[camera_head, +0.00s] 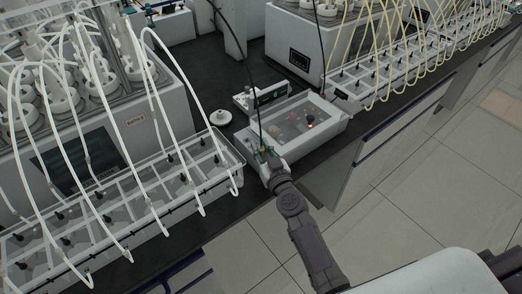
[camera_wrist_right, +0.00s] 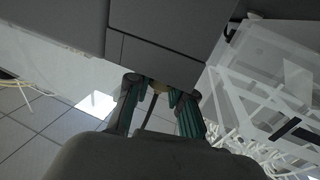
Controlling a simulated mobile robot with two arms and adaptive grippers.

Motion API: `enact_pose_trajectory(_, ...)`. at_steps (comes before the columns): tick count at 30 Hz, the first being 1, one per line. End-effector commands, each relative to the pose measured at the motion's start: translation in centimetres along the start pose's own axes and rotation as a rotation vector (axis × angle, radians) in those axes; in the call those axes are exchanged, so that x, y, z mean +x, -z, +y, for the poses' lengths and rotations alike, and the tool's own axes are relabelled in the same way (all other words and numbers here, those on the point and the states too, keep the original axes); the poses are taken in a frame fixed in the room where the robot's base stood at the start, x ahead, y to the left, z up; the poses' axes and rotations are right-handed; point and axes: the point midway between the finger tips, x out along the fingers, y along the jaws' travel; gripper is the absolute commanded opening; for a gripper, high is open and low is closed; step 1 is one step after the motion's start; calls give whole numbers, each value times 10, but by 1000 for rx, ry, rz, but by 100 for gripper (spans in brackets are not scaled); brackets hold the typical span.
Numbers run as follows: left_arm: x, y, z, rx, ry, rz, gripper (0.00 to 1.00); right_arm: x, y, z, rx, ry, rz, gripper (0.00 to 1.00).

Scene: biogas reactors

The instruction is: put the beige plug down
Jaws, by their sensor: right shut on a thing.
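My right gripper (camera_head: 267,155) is at the near edge of the dark counter, in front of the clear-lidded box. In the right wrist view, the right gripper (camera_wrist_right: 157,92) has its green-padded fingers around a small beige plug (camera_wrist_right: 158,86), close to a grey surface. A dark cable (camera_wrist_right: 150,117) runs from the plug back between the fingers. The plug is mostly hidden by the fingers, and I cannot tell whether it touches the surface. My left gripper is not in view.
The clear-lidded box (camera_head: 299,120) holds small coloured items. A small device with a display (camera_head: 262,96) and a round white lid (camera_head: 220,117) stand behind it. Reactors with tubes and a compartmented clear tank (camera_head: 150,190) fill the left. Dark counter (camera_head: 205,85) shows between the equipment.

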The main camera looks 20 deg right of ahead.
Motion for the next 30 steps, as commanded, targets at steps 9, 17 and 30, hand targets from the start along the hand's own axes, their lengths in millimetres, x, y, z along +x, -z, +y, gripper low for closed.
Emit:
enact_pose_trajectory(9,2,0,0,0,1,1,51,0,-2,0,0,0,1,37)
enact_pose_trajectory(17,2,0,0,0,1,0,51,0,-2,0,0,-1,1,47)
enact_pose_trajectory(30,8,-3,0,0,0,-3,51,-40,-5,1,-1,-2,-3,47)
